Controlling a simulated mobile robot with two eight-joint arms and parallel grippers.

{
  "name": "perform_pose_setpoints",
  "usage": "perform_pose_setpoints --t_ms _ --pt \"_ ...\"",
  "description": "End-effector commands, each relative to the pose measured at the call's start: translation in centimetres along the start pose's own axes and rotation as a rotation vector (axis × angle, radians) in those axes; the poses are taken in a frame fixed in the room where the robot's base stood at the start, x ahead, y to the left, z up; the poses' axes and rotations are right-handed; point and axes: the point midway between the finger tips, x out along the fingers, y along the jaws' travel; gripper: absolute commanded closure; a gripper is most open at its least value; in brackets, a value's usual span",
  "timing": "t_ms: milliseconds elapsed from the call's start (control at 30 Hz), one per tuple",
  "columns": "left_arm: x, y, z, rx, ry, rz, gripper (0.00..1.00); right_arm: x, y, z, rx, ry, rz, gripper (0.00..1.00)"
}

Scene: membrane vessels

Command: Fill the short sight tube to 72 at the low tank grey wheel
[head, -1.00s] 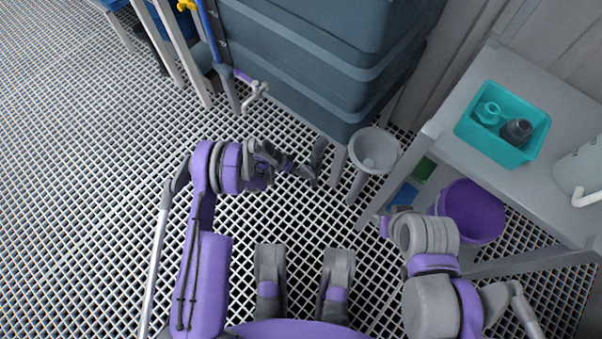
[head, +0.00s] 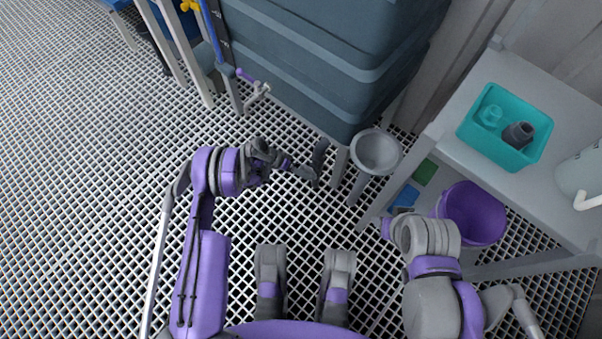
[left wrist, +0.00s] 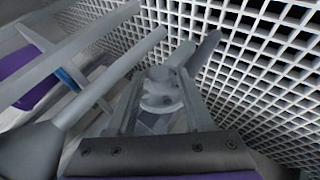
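A blue sight tube (head: 212,30) with a dark scale runs up the near left corner of the dark blue-grey tank (head: 310,65). The scale's figures are too small to read. A pale tap-like fitting (head: 258,93) with a purple part juts out low beside it. I cannot make out a grey wheel for certain. My left gripper (head: 309,168) is open, in front of the tank's lower right part and left of a grey funnel (head: 376,152) on a post. In the left wrist view its two fingers (left wrist: 160,85) stand apart, with grey parts showing beyond. My right gripper cannot be made out.
A grey shelf (head: 448,150) at right holds a teal bin (head: 478,137) with two fittings and a pale jug (head: 583,172). A purple bucket (head: 478,218) is below. A yellow handle (head: 188,5) shows top left. The grating floor (head: 80,200) is open at left.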

Motion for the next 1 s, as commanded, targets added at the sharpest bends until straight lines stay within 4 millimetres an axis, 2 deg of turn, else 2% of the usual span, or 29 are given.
perform_pose_setpoints --t_ms 67,333,433,567,800,1000 --pt "0.0 0.0 0.0 0.000 0.000 0.000 0.34 0.0 0.0 0.0 0.000 0.000 0.000 0.50" --pt "-0.1 0.0 0.0 0.000 0.000 -0.001 0.34 0.0 0.0 0.0 0.000 0.000 0.000 0.50" --pt "-0.7 0.0 0.0 -0.001 0.000 -0.001 0.34 -0.1 0.0 0.0 0.000 0.000 0.000 0.50" --pt "-2.7 0.0 0.0 -0.003 0.002 -0.002 0.34 -0.5 0.0 -0.1 0.000 -0.001 0.000 0.50" --pt "-7.7 0.1 -0.1 -0.001 0.002 -0.002 0.34 -1.4 0.0 -0.3 0.000 -0.001 0.000 0.50" --pt "-10.2 0.0 0.0 -0.001 0.001 -0.001 0.34 -1.9 0.0 -0.3 0.000 0.000 0.000 0.50"
